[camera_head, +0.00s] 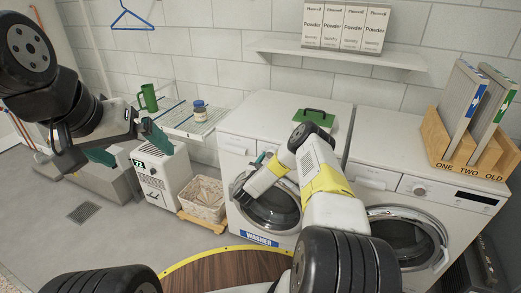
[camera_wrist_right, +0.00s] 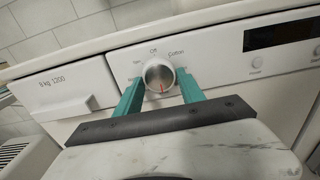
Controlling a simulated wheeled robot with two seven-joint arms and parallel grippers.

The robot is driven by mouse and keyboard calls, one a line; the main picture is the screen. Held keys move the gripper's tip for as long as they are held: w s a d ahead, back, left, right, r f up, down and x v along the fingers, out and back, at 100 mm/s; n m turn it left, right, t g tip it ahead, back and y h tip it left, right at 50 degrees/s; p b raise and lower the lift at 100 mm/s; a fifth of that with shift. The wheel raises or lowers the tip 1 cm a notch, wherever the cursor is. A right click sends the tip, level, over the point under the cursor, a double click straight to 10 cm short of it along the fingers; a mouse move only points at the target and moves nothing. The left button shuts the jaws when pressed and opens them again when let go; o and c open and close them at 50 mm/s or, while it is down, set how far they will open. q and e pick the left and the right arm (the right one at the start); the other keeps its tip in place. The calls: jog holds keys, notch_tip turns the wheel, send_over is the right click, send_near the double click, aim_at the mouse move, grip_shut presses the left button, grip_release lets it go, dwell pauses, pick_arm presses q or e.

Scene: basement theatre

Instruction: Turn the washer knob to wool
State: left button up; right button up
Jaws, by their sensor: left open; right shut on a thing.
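The washer (camera_head: 232,146) is the white front-loader with a blue WASHER label at its foot. Its round silver knob (camera_wrist_right: 158,74) shows in the right wrist view, with a red mark on its lower part. "Off" is printed above it and "Cotton" at upper right; the labels on the left are too small to read surely. My right gripper (camera_wrist_right: 158,90) is shut on the knob, one teal finger on each side. In the head view my right gripper (camera_head: 259,160) is at the washer's panel and the knob is hidden. My left gripper (camera_head: 128,146) is open and empty, well left of the washer.
A second white machine (camera_head: 386,182) stands at right, with a wooden rack (camera_head: 445,145) on top. A green-lidded box (camera_head: 314,117) lies on the washer. A wicker basket (camera_head: 203,199) and a white heater-like unit (camera_head: 165,178) stand at left. A round wooden table (camera_head: 225,272) is in front.

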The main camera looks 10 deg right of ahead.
jog(key=o, duration=1.3)
jog(key=v, duration=0.7)
jog(key=shift+s+a, duration=0.25)
jog(key=shift+s, duration=0.05)
